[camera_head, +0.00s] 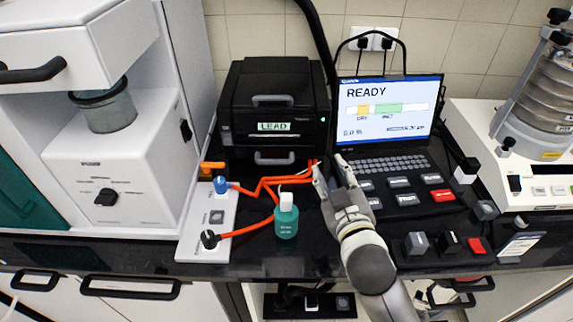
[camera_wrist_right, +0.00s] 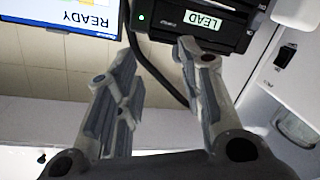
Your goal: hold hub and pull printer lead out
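The white hub (camera_head: 205,243) lies on the black bench left of centre. Orange leads (camera_head: 246,231) run from these plugs to the right, towards the printer's front. The black printer (camera_head: 270,100) has a label reading LEAD; it also shows in the right wrist view (camera_wrist_right: 228,35). Which lead is the printer's I cannot tell. My right gripper (camera_head: 331,166) is open and empty near the leads' right end; its spread fingers show in the wrist view (camera_wrist_right: 157,55). My left gripper is not in view.
A teal bottle (camera_head: 286,220) stands between the hub and my right arm, close to the leads. A white machine (camera_head: 110,165) borders the hub's left side.

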